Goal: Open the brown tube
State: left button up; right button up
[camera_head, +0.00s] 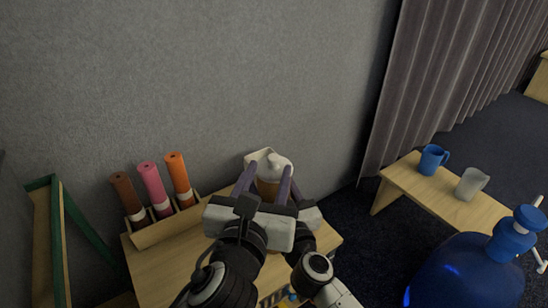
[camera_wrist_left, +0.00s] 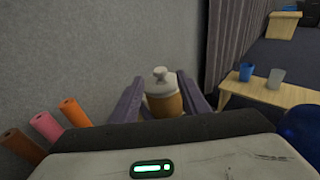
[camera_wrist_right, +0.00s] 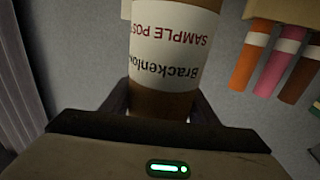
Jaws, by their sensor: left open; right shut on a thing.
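A light brown tube (camera_wrist_right: 165,102) with a white label stands in the fingers of my right gripper (camera_wrist_right: 160,108). The label lettering appears upside down in the right wrist view. Its white knobbed cap (camera_wrist_left: 160,76) shows in the left wrist view, above the brown body (camera_wrist_left: 164,105). My left gripper (camera_head: 264,178) is open, its two fingers on either side of the tube's upper part; I cannot tell whether they touch it. In the head view the left gripper hides most of the tube and the right gripper.
A wooden rack (camera_head: 150,236) on the wooden table (camera_head: 160,270) holds a dark brown tube (camera_head: 125,190), a pink tube (camera_head: 151,180) and an orange tube (camera_head: 177,172). A blue water bottle (camera_head: 465,275) is front right.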

aim_at(275, 155)
pick_arm(q)
jog(key=x, duration=0.9)
jog(key=shift+w, duration=0.2)
jog(key=shift+d, duration=0.1)
grip_shut()
jog(key=shift+r, duration=0.2)
jog(key=shift+r, duration=0.9)
